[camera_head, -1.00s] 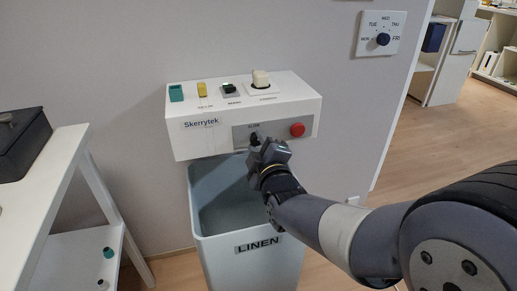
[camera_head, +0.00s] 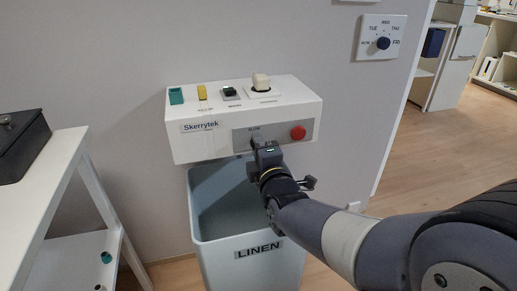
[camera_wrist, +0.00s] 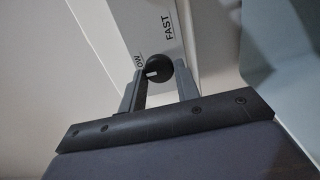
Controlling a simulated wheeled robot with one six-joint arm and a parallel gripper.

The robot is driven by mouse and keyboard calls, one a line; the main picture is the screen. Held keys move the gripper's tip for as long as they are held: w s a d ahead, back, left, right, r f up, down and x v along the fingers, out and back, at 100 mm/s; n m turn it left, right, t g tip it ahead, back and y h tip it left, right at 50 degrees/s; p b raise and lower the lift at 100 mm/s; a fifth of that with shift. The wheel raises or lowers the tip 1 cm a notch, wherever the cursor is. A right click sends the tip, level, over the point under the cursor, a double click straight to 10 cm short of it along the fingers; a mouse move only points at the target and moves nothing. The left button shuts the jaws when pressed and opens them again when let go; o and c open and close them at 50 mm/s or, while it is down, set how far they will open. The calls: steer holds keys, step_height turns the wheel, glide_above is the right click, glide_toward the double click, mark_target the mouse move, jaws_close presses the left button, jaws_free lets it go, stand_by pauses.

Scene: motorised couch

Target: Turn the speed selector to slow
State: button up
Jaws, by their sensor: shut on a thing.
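The speed selector is a round black knob (camera_wrist: 158,66) with a short white mark on it. In the wrist view it sits between my two fingertips, on a light panel strip lettered FAST and a partly covered word ending in OW. The white mark is on the knob's side nearer my gripper, toward the OW side. My gripper (camera_wrist: 159,84) is shut on the knob. In the head view my gripper (camera_head: 260,146) reaches the grey panel (camera_head: 291,143) on the front of the white box, just below the word SLOW, and mostly hides the knob.
The white Skerrytek box (camera_head: 199,144) has a red button (camera_head: 298,132) right of my gripper and several coloured controls on top. A LINEN bin (camera_head: 215,235) stands below. A day dial (camera_head: 383,43) is on the wall. A white table (camera_head: 50,170) stands at left.

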steer(key=o, duration=0.9)
steer(key=shift+o, duration=0.2)
steer(key=p+v, duration=0.2)
steer(key=v, duration=0.8)
steer(key=shift+s+p, duration=0.3)
steer(key=shift+s, duration=0.1)
steer(key=shift+d, duration=0.1)
